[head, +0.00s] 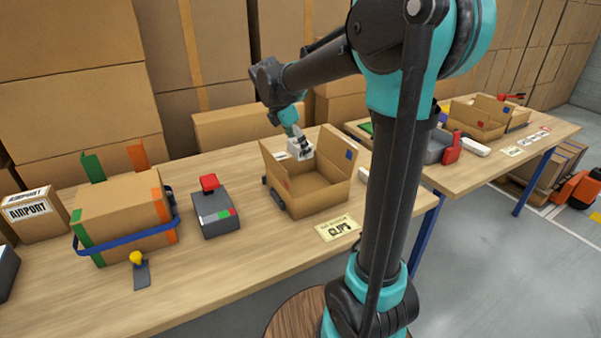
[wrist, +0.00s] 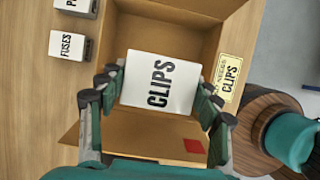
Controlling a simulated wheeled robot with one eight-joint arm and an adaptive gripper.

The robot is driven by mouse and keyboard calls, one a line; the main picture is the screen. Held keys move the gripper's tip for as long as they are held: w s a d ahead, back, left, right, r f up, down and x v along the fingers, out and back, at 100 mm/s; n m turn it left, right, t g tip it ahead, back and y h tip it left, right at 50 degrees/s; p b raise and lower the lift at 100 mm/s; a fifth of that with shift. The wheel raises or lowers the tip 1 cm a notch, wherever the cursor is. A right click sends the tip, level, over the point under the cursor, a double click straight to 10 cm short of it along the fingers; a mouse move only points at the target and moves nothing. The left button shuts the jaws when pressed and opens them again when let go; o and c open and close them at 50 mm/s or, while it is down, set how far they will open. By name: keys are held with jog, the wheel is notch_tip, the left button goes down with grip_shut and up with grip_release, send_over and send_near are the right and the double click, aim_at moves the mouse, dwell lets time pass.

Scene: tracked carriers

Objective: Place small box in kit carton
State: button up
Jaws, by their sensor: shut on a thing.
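A small white box labelled CLIPS (wrist: 160,82) is held between the two fingers of my gripper (wrist: 159,90). In the head view the white box (head: 297,154) hangs at the back left part of the open kit carton (head: 328,198), with my gripper (head: 302,143) above it. The wrist view looks down past the box into the brown carton (wrist: 190,28), whose flaps stand open. The box appears to be above the carton floor; its exact height is hard to tell. The fingers cover the box's sides.
A card reading CLIPS (head: 338,228) lies in front of the carton. A grey device with a red top (head: 215,210) and a blue-strapped carton (head: 120,212) stand to the left. A FUSES box (wrist: 70,46) sits beside the carton. A second table (head: 480,165) is at right.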

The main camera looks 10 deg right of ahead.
notch_tip(320, 180, down, 10)
jog(key=shift+r, duration=0.15)
dwell(0.3)
jog(key=shift+f, duration=0.6)
jog(key=o, duration=1.3)
jog(key=shift+r, duration=0.15)
jog(key=shift+r, duration=0.3)
jog(key=v, duration=1.2)
jog(key=shift+r, duration=0.15)
